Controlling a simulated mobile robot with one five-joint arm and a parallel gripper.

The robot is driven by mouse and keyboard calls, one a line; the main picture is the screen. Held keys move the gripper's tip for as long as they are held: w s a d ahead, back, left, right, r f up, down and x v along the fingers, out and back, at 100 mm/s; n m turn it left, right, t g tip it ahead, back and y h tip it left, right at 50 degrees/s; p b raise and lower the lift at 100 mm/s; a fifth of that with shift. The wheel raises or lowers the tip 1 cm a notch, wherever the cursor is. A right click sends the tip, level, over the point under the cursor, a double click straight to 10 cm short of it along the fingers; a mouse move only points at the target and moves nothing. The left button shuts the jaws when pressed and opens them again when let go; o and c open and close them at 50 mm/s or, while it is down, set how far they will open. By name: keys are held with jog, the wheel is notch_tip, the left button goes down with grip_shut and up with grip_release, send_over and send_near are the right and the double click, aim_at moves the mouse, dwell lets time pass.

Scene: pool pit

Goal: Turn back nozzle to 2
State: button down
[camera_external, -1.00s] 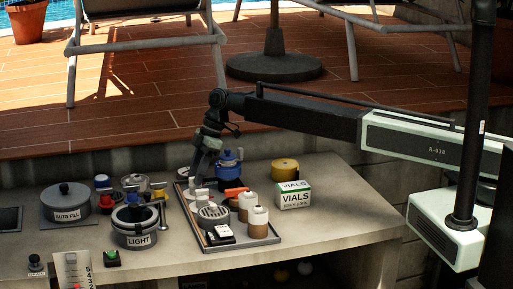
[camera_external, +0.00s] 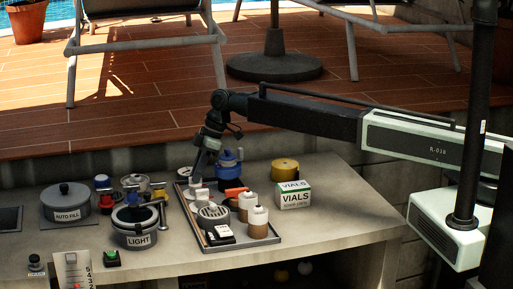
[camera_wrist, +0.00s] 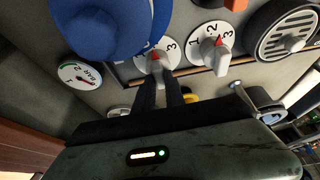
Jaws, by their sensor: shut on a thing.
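Two white numbered dials with grey knobs and red pointers stand side by side in the wrist view. My gripper (camera_wrist: 160,88) is shut on the knob of the left dial (camera_wrist: 141,68), the back nozzle. Its red pointer points up the picture, left of the visible 3; a blue object overlaps the other numbers. The right dial (camera_wrist: 212,62) is free, with its pointer near 2. In the outside view, my gripper (camera_external: 196,179) is low at the back left of the tray, where the dials (camera_external: 201,194) look small and their numbers cannot be read.
A blue pot (camera_external: 230,168) stands close to the right of my gripper. The grey tray (camera_external: 270,243) also holds white-capped bottles (camera_external: 257,221) and a round grille (camera_external: 213,214). A vials box (camera_external: 293,196) and yellow tin (camera_external: 285,168) stand right of it; the light housing (camera_external: 135,229) is left.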

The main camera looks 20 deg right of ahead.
jog(key=c, duration=1.6)
grip_release()
jog(key=shift+s, duration=0.1)
jog(key=shift+o, duration=1)
jog(key=shift+a+f, duration=0.1)
jog(key=p+v, duration=0.7)
jog(key=v, duration=0.1)
